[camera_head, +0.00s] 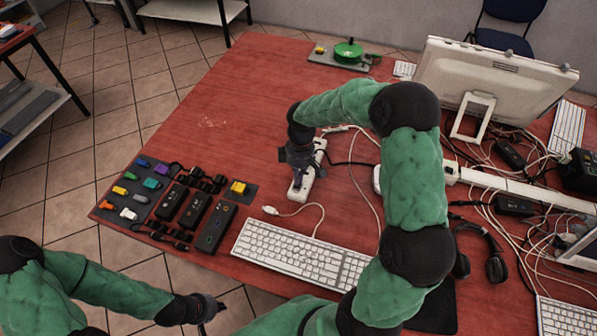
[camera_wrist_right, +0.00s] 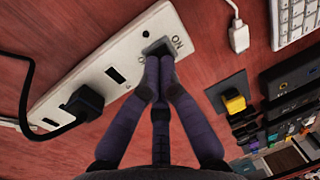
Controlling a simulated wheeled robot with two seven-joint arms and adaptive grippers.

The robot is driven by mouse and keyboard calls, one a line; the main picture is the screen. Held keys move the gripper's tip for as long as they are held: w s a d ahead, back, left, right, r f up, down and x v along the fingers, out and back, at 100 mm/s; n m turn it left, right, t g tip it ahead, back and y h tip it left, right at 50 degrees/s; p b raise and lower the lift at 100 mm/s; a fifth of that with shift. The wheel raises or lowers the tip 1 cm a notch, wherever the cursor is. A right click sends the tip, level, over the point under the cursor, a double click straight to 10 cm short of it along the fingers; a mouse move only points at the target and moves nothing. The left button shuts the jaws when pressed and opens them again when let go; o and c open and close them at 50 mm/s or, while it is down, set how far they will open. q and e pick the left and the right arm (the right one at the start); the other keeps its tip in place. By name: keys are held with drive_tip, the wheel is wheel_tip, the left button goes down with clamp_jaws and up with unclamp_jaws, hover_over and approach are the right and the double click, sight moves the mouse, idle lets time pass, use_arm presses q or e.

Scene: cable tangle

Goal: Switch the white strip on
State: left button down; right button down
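The white strip (camera_wrist_right: 110,75) lies on the red table and runs diagonally across the right wrist view. A black plug with a black cable (camera_wrist_right: 82,102) sits in one of its sockets. A dark grey switch (camera_wrist_right: 157,46) is at its upper end, beside the printed word ON. My right gripper (camera_wrist_right: 160,66) has its fingers together, tips at the switch's lower edge and partly covering it; I cannot tell whether they touch. In the head view the strip (camera_head: 320,147) is partly hidden under my right gripper (camera_head: 297,178). My left gripper (camera_head: 217,309) is low at the front, away from the strip.
A white keyboard (camera_head: 300,253) and a white cable plug (camera_head: 270,210) lie in front of the strip. A yellow button on a dark base (camera_head: 239,188) and several black adapters stand to the left. Tangled cables and a monitor (camera_head: 490,85) fill the right. The table's back left is clear.

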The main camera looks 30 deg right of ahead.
sight(296, 192)
drive_tip(key=shift+f, duration=0.15)
drive_tip(key=shift+s+a+f+t+h+b, duration=0.1)
drive_tip(key=shift+s+f+t+h+b, duration=0.05)
drive_tip(key=shift+f+t+h+b, duration=0.2)
drive_tip(key=shift+s+a+f+t+h+b, duration=0.15)
drive_tip(key=shift+s+a+t+h+b, duration=0.15)
drive_tip(key=shift+t+h+b, duration=0.35)
drive_tip(key=shift+s, duration=0.1)
drive_tip(key=shift+s+a+f, duration=0.1)
drive_tip(key=shift+s+a, duration=0.1)
drive_tip(key=shift+a, duration=0.05)
drive_tip(key=shift+s+a, duration=0.35)
drive_tip(key=shift+a, duration=0.15)
drive_tip(key=shift+r, duration=0.2)
